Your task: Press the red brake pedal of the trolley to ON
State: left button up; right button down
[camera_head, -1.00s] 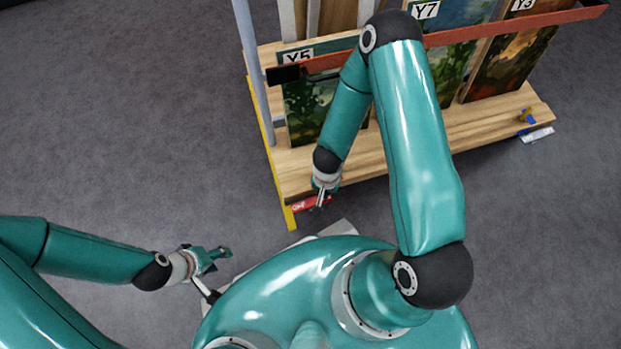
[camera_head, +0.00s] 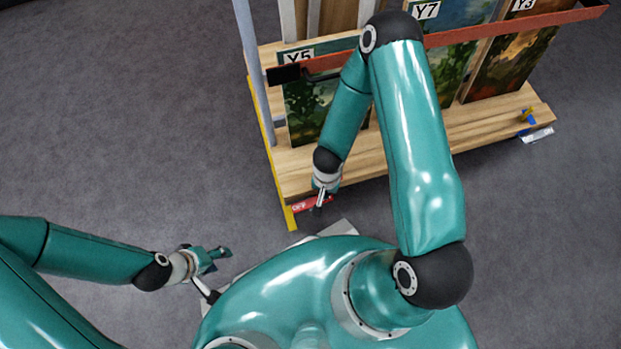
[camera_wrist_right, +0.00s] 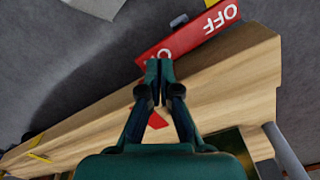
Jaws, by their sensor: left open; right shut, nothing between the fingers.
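The red brake pedal (camera_head: 300,206) sticks out at the near left corner of the trolley's wooden deck (camera_head: 450,137). In the right wrist view the pedal (camera_wrist_right: 190,40) shows an OFF label at its right end and a partly hidden ON label by my fingertips. My right gripper (camera_head: 320,199) is shut and empty, its tips over the ON end in the right wrist view (camera_wrist_right: 158,66). I cannot tell whether they touch the pedal. My left gripper (camera_head: 222,254) is open and empty, apart from the trolley at lower left.
Framed paintings, one labelled Y7 (camera_head: 426,10), stand on the deck behind a reddish bar (camera_head: 510,22). A grey post (camera_head: 250,60) rises at the left edge, beside a yellow strip (camera_head: 288,216). Floor at left is clear.

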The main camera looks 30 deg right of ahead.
jog(key=shift+f+b, duration=1.05)
jog(key=shift+f, duration=0.4)
dwell(0.9)
jog(key=shift+r, duration=0.1)
notch_tip(320, 180, up, 7)
jog(key=p, duration=0.7)
dwell(0.4)
